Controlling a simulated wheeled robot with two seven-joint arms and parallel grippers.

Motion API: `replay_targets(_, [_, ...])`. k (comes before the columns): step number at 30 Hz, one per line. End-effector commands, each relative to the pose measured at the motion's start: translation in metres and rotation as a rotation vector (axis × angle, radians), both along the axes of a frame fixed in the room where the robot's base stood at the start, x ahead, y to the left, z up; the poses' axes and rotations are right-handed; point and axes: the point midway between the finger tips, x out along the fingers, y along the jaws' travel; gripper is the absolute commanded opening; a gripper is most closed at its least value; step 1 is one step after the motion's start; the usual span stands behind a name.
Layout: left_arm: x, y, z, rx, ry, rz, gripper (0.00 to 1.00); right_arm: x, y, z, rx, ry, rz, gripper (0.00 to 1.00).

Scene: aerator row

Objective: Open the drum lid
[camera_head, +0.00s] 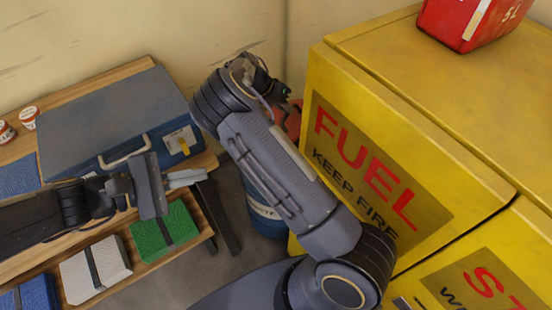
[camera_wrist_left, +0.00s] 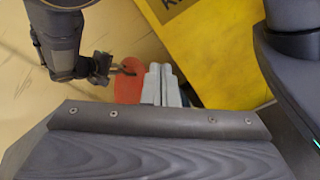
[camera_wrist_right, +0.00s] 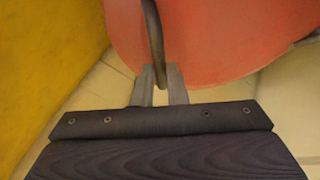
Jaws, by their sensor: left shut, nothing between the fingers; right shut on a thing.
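The drum (camera_head: 268,222) is blue with a pale band and stands on the floor beside the yellow cabinet, largely hidden behind my right arm. Its red-orange lid (camera_head: 294,122) shows only in part in the head view; it fills the upper right wrist view (camera_wrist_right: 220,40) and also shows in the left wrist view (camera_wrist_left: 128,88). My right gripper (camera_wrist_right: 158,88) is shut on a dark curved handle (camera_wrist_right: 153,40) at the lid. How far the lid stands open is unclear. My left gripper (camera_head: 188,178) is shut and empty, left of the drum, in front of the blue case.
The yellow fuel cabinet (camera_head: 345,85) stands close on the right, with a red can (camera_head: 465,22) on top. A wooden bench (camera_head: 105,80) on the left holds a blue case (camera_head: 110,110). Strapped green (camera_head: 160,240) and white packs (camera_head: 95,272) lie on a lower shelf.

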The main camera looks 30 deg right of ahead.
Motion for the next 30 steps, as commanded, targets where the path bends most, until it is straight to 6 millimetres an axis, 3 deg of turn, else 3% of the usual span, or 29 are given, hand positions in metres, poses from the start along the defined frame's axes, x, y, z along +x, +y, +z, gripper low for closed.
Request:
replay_targets(1, [0.007,-0.016,-0.010,-0.038,0.093,0.017,0.00,0.008,0.011,-0.006,0.019,-0.021,0.018,0.00])
replay_targets(8, [0.043,-0.080,-0.058,-0.185,0.513,0.178,0.00,0.008,0.011,-0.006,0.019,-0.021,0.018,0.00])
replay_targets(15, [0.061,-0.135,-0.147,-0.254,0.941,0.404,0.00,0.008,0.011,-0.006,0.019,-0.021,0.018,0.00])
replay_targets(22, [0.064,-0.160,-0.232,-0.231,1.158,0.602,0.00,0.008,0.011,-0.006,0.019,-0.021,0.018,0.00])
replay_targets(25, [0.062,-0.164,-0.253,-0.217,1.197,0.648,0.00,0.008,0.011,-0.006,0.019,-0.021,0.018,0.00])
replay_targets(30, [0.064,-0.173,-0.267,-0.209,1.218,0.676,0.00,0.008,0.011,-0.006,0.019,-0.021,0.018,0.00])
